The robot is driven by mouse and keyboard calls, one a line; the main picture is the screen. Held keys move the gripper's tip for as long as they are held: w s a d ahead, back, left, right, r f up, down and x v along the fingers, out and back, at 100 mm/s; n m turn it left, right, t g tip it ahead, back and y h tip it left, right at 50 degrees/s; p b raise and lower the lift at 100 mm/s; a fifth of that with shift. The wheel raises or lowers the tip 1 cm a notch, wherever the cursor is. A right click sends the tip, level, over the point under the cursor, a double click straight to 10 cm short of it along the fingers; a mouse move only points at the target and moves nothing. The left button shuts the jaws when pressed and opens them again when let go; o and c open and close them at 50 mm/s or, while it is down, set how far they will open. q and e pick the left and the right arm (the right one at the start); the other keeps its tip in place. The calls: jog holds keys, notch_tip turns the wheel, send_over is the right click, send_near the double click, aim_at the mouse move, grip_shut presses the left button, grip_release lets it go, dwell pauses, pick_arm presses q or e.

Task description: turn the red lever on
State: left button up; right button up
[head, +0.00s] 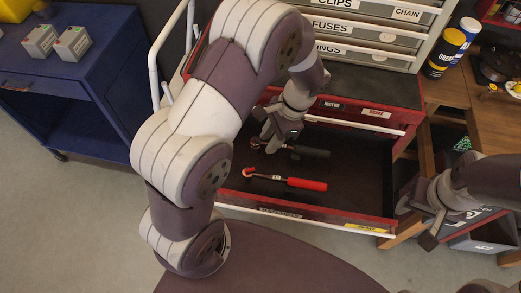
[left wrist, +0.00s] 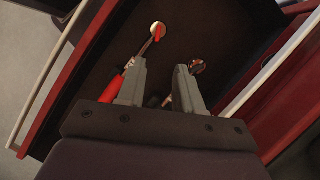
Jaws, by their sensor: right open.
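A ratchet with a red handle (head: 306,184) lies in the open drawer, its round metal head (head: 249,172) pointing left. In the left wrist view a small red lever (left wrist: 159,33) shows on its head, and the red handle (left wrist: 112,88) is partly hidden by a finger. A second ratchet with a black handle (head: 311,151) lies behind it; its head (left wrist: 197,66) shows beside my right-hand finger. My left gripper (head: 272,137) is open above the black-handled ratchet, fingers apart (left wrist: 160,80). I cannot tell whether it touches. My right gripper (head: 428,222) is open beyond the drawer's right side.
The red drawer (head: 290,213) has raised walls around both tools. A cabinet with labelled drawers (head: 370,38) stands behind. A blue cart (head: 60,85) is at left, a wooden bench (head: 490,115) at right, with a grey bin (head: 485,237) below.

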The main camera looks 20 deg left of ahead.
aim_at(251, 169)
pick_arm(q)
jog(key=x, duration=1.1)
jog(key=shift+s+d, duration=0.1)
jog(key=shift+s, duration=0.05)
jog(key=shift+s+f, duration=0.2)
jog(key=shift+s, duration=0.05)
grip_shut()
